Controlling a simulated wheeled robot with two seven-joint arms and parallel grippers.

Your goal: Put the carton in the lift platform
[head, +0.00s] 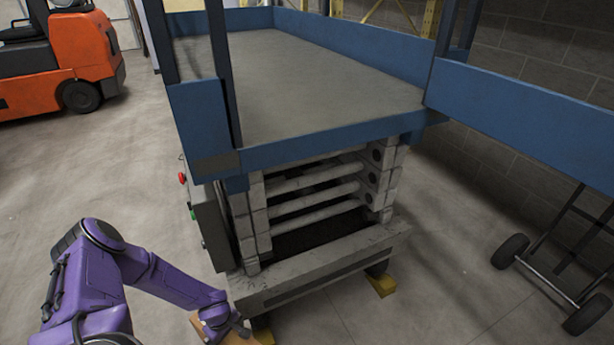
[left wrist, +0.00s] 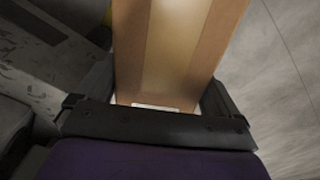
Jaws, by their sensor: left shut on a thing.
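The carton (head: 263,337) is brown and mostly cut off by the bottom edge of the head view. In the left wrist view the carton (left wrist: 180,45) shows a lighter tape strip down its middle and stands between the two dark fingers. My left gripper (head: 238,331) is shut on it, low beside the near end of the lift's base. The lift platform (head: 310,85) has a bare grey deck with blue side rails, and its near end between the posts is open. The deck is well above the carton. My right gripper is not in view.
An orange forklift (head: 58,50) stands at the far left. A hand truck (head: 560,262) with black wheels stands at the right by the block wall (head: 500,140). The lift's control box (head: 207,215) juts out near my left arm. Floor on the left is clear.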

